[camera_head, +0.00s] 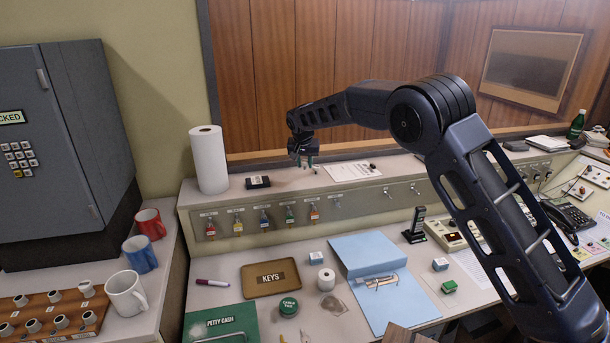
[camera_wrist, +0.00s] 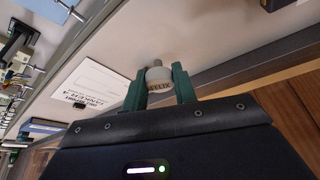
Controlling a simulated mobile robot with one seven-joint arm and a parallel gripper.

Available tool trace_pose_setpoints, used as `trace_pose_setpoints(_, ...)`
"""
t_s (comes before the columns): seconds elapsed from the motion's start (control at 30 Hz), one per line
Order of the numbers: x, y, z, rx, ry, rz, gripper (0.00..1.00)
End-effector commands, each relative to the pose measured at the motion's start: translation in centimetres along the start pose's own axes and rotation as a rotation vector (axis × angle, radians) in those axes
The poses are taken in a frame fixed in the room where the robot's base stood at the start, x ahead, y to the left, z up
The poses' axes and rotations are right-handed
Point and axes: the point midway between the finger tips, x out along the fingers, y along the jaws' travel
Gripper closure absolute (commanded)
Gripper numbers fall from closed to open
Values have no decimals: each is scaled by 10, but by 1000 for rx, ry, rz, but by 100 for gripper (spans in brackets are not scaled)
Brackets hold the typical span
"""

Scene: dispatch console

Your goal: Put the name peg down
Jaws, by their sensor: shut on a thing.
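The name peg (camera_wrist: 158,76) is a small white round peg with a narrower grey tip and dark lettering that looks like "FELIX". It shows in the wrist view between the two green fingers of my gripper (camera_wrist: 159,70), which is shut on it. In the head view my gripper (camera_head: 305,162) hangs over the long ledge (camera_head: 237,191) behind the desk, between a black box and a white paper sheet. The peg is too small to make out clearly there. A brown peg board (camera_head: 48,315) with several white pegs lies at the lower left.
A paper roll (camera_head: 209,160) stands on the ledge left of my gripper, with the black box (camera_head: 258,182) beside it. The paper sheet (camera_head: 352,171) lies to the right. Keys hang on the ledge's front. Mugs (camera_head: 126,293) stand beside the peg board.

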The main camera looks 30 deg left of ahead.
Motion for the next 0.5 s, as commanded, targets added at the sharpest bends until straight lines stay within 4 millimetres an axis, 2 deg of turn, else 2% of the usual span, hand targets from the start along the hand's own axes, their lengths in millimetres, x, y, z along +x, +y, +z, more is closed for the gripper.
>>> trace_pose_setpoints(0.27,16,0,7,0,-1,0,94)
trace_pose_setpoints(0.5,45,0,18,0,0,0,94)
